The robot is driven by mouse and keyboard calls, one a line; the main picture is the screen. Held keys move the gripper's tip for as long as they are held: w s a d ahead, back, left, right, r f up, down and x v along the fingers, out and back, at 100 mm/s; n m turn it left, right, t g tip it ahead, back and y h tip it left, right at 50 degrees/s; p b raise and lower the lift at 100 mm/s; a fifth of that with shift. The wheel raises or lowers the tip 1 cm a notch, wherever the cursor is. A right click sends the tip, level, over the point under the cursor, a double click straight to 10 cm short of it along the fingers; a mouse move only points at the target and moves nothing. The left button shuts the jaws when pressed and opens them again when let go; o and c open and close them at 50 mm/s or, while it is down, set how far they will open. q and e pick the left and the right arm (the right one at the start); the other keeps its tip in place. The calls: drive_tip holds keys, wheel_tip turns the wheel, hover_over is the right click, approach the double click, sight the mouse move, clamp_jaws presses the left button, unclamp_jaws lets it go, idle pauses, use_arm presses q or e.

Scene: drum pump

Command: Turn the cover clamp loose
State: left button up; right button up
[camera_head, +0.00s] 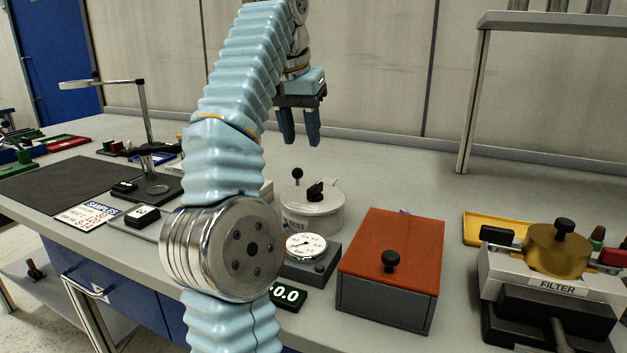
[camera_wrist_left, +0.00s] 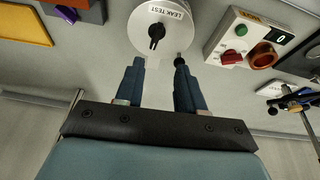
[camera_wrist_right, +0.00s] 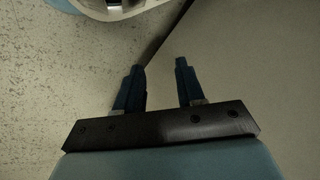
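A round pale pot labelled LEAK TEST (camera_wrist_left: 181,12) stands on the bench; it also shows in the head view (camera_head: 312,215), partly hidden by my left arm. On its lid sits a black clamp knob (camera_head: 315,191), also seen in the left wrist view (camera_wrist_left: 156,36). A black ball-topped post (camera_head: 297,175) stands at the pot's edge. My left gripper (camera_head: 300,141) is open and empty, above and beyond the pot. Its fingers point toward the pot in the left wrist view and appear apart from the knob. My right gripper (camera_wrist_right: 158,65) is open and empty, near the bench edge.
A control box (camera_wrist_left: 247,40) and lamp stand (camera_head: 150,130) are nearby. The bench behind the pot is clear.

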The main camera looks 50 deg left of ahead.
sight(314, 186)
use_arm(q)
drive_tip(key=shift+m+t, duration=0.4)
drive_tip(key=shift+m, duration=0.5)
drive_tip(key=x, duration=0.3)
drive_tip(key=b+x, duration=0.1)
drive_tip(key=x, duration=0.7)
drive_tip(key=shift+s+d+f+b, duration=0.2)
drive_tip(key=shift+d+f+b, duration=0.05)
drive_tip(key=shift+f+b, duration=0.15)
clamp_jaws()
